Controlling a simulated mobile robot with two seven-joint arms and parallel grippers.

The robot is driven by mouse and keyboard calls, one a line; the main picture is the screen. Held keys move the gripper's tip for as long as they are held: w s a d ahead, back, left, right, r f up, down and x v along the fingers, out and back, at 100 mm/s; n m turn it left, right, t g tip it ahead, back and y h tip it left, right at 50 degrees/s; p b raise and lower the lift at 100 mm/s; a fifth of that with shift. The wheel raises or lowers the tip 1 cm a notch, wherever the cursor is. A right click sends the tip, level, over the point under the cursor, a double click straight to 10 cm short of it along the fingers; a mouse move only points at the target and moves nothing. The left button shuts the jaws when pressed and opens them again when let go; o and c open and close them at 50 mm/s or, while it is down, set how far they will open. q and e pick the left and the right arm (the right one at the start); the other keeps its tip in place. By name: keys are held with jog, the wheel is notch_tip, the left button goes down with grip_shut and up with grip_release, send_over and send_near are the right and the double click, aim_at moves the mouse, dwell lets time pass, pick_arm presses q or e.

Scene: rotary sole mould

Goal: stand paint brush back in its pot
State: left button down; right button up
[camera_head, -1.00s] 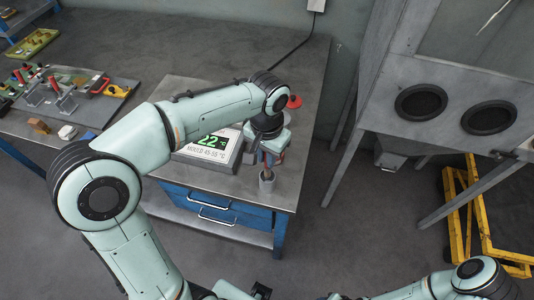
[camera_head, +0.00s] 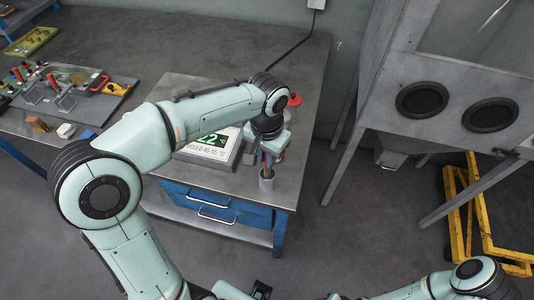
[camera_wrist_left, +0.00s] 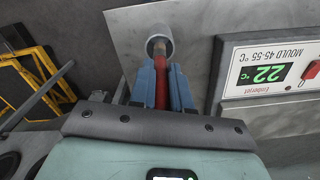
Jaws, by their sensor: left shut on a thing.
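My left gripper (camera_head: 268,156) is shut on the paint brush and holds it roughly upright over the front right corner of the bench. The brush (camera_wrist_left: 161,84) has a red handle and shows between the two blue-grey fingers in the left wrist view (camera_wrist_left: 161,88). The small grey cylindrical pot (camera_head: 266,179) stands on the bench directly below the gripper; it also shows in the left wrist view (camera_wrist_left: 159,40). The brush's lower end meets the pot's mouth; how deep it sits I cannot tell. My right gripper is out of view.
A temperature display box (camera_head: 210,150) stands just left of the pot. A red knob-like thing (camera_head: 295,100) lies behind the gripper. A board with clamps (camera_head: 70,90) is at the bench's left. The bench's front edge is close to the pot. A grey cabinet (camera_head: 450,80) stands right.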

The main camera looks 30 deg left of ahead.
aim_at(267, 171)
pick_arm(q)
jog(key=shift+f+b, duration=1.5)
jog(key=shift+f, duration=1.15)
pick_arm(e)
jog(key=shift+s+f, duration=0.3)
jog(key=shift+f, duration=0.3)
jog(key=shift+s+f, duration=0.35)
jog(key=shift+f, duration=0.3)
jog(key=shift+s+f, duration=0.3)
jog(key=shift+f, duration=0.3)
pick_arm(q)
grip_release()
jog(key=shift+r, duration=0.1)
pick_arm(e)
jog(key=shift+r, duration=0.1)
pick_arm(q)
jog(key=shift+r+p, duration=1.8)
jog(key=shift+r, duration=0.75)
jog(key=shift+r+p, duration=1.4)
jog(key=shift+r, duration=1.05)
jog(key=shift+f, duration=0.1)
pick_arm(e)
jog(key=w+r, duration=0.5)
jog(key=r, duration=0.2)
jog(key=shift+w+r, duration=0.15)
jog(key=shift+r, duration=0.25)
